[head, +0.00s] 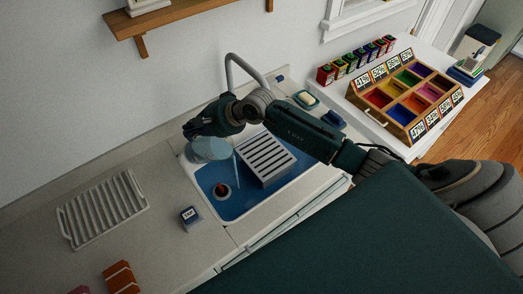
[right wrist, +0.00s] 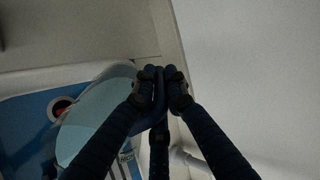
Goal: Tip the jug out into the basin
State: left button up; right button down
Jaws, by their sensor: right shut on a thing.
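The pale blue jug (head: 209,149) hangs tilted over the left end of the blue basin (head: 222,203), with its mouth toward the right. A thin pale streak (head: 236,166), looking like poured water, runs down from the mouth side into the basin. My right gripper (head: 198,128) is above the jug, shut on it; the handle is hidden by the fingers. In the right wrist view the closed fingers (right wrist: 160,78) meet beside the translucent jug (right wrist: 92,112), with the basin (right wrist: 22,118) beyond. My left gripper is not in view.
A slotted grey rack (head: 266,158) covers part of the basin, beside the faucet (head: 232,72). A compartment box (head: 405,95) stands at right.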

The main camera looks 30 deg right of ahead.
jog(key=shift+r, duration=0.2)
dwell(0.5)
jog(key=shift+d+r+t+b, duration=0.15)
jog(key=shift+t+b, duration=0.15)
jog(key=shift+b, duration=0.25)
jog(key=shift+s+r, duration=0.1)
jog(key=shift+s+r+y+b, duration=0.1)
jog(key=shift+r+y+b, duration=0.15)
jog(key=shift+y+b, duration=0.15)
jog(key=shift+s+d+r+t+b, duration=0.2)
jog(key=shift+r+t+b, duration=0.15)
jog(key=shift+b, duration=0.7)
jog(key=shift+r, duration=0.1)
jog(key=shift+t+y+b, duration=0.25)
jog(key=shift+y+b, duration=0.05)
